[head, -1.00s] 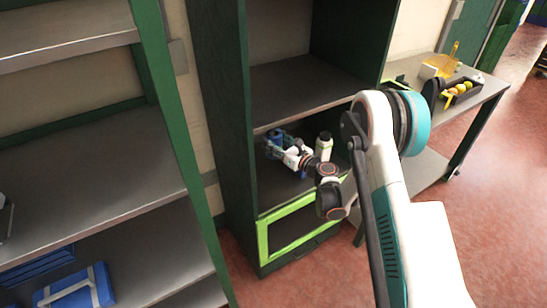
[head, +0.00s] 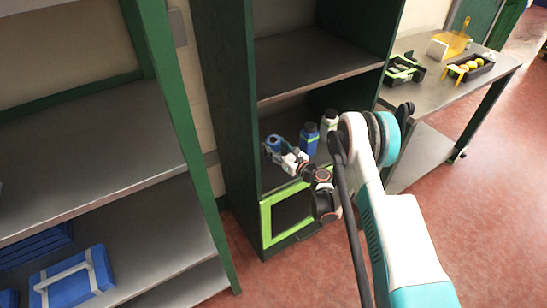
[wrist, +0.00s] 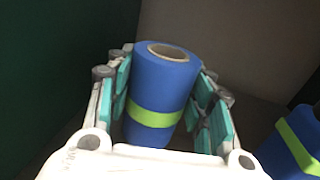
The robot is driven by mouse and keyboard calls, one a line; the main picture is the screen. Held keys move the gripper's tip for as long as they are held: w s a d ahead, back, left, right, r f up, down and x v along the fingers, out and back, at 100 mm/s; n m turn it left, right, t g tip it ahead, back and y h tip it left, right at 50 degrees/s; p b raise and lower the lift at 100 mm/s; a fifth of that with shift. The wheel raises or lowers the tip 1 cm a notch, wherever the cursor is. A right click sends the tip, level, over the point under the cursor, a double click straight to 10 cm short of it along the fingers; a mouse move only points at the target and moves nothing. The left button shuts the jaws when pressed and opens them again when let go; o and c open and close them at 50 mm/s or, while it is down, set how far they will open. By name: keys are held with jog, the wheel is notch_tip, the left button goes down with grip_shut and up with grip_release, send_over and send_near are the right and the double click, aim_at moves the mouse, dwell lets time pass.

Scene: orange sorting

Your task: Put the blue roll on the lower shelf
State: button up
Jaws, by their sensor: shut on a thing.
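The blue roll (wrist: 158,90) has a light green band and a brown core at its top end. It stands between the two teal-padded fingers of my gripper (wrist: 165,105) in the wrist view, and the gripper is shut on it. In the head view the roll (head: 273,143) shows small at the left end of my gripper (head: 281,151), inside the green cabinet's lower compartment, above the lower shelf (head: 275,180). I cannot tell whether its base touches the shelf; the gripper hides it.
A second blue item with a green band (head: 309,139) stands right of the roll, also at the wrist view's right edge (wrist: 296,140). A white-capped container (head: 329,122) is beside it. The upper shelf (head: 310,62) is bare. A green-framed panel (head: 290,212) fronts the cabinet bottom.

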notch_tip(320, 180, down, 4)
jog(key=shift+f+b, duration=0.25)
jog(key=shift+b, duration=0.55)
jog(key=o, duration=1.1)
jog(key=shift+r, duration=0.1)
jog(key=shift+d, duration=0.1)
